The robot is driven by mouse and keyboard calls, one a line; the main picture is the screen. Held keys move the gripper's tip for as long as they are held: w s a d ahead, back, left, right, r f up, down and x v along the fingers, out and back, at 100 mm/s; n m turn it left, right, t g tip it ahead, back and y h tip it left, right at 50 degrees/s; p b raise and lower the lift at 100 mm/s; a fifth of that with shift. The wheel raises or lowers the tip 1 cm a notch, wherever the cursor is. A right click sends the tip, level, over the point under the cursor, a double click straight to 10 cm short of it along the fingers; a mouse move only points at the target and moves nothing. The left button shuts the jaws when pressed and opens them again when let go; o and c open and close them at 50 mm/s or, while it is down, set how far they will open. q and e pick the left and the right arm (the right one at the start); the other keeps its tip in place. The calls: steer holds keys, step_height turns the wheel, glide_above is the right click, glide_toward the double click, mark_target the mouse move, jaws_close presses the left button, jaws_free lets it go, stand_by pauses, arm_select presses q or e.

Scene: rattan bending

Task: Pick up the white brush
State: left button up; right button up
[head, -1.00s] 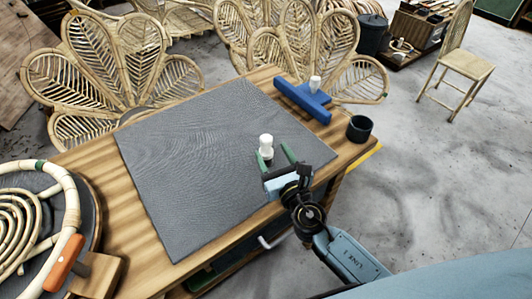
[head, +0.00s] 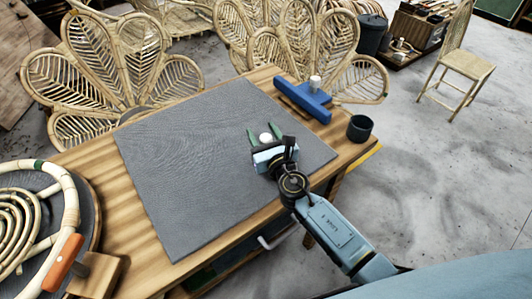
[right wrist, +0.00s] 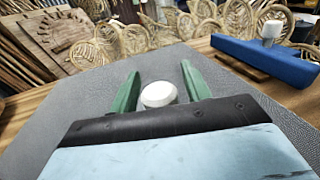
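The white brush (head: 265,138) is a small white thing with a rounded top, standing on the grey mat (head: 190,160). Only its upper part shows; its lower part is hidden behind my right gripper. My right gripper (head: 265,134) has its green fingers apart, one on each side of the brush. In the right wrist view, the white round top (right wrist: 158,94) sits between the fingers (right wrist: 160,74), with a gap visible on both sides. My left gripper is not in view.
A blue tool (head: 303,100) with a white knob lies at the table's far right, near a dark cup (head: 360,128). A coiled rattan piece (head: 30,225) and an orange-handled tool (head: 63,262) are at the left. The rest of the mat is clear.

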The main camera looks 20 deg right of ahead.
steer(key=c, duration=1)
steer(key=shift+r, duration=0.1)
